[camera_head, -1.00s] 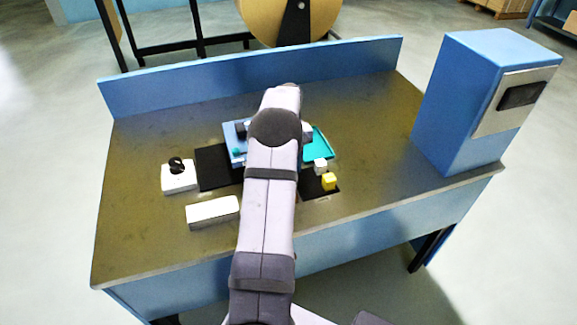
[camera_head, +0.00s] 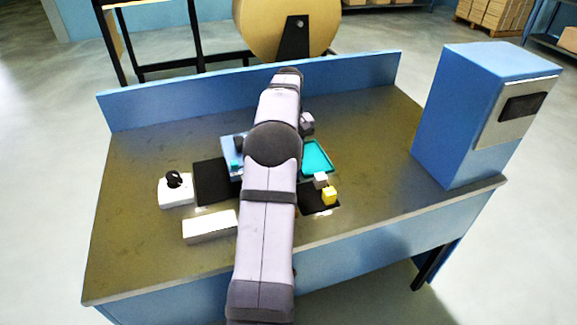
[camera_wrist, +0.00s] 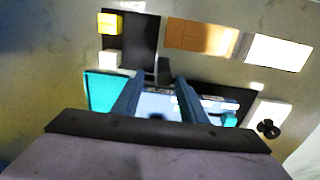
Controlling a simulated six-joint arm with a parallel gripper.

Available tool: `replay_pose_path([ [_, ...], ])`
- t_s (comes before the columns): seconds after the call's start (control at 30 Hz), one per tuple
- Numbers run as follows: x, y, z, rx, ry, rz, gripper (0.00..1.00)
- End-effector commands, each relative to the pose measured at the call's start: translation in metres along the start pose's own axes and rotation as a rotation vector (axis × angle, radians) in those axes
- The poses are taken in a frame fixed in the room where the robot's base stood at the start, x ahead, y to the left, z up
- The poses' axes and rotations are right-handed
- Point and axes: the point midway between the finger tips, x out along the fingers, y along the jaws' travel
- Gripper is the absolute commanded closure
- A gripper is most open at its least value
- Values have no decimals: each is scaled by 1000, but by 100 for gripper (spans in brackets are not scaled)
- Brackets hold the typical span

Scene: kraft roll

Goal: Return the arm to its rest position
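My arm reaches forward over the workbench (camera_head: 370,180) in the head view, and its links hide most of my gripper there. In the wrist view my gripper (camera_wrist: 159,82) has its two blue fingers apart with nothing visible between them. It is above the bench, over the light-blue tray (camera_wrist: 160,105) and the edge of a black mat (camera_wrist: 132,42). The fingers look clear of the things below.
A teal tray (camera_head: 317,157), white cube (camera_head: 320,180) and yellow cube (camera_head: 330,196) lie right of my arm. A white block (camera_head: 210,227) and knobbed white base (camera_head: 175,194) lie left. A brown block (camera_wrist: 202,36) shows from the wrist. A blue cabinet (camera_head: 455,115) stands right.

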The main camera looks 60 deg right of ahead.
Motion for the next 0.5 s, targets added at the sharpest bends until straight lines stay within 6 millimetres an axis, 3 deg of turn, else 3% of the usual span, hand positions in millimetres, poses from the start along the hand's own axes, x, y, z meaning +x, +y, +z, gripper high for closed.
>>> replay_pose_path([
  [0.33,-1,-1,0,-2,2,2,61],
  [0.5,-12,-9,-5,-33,34,30,61],
])
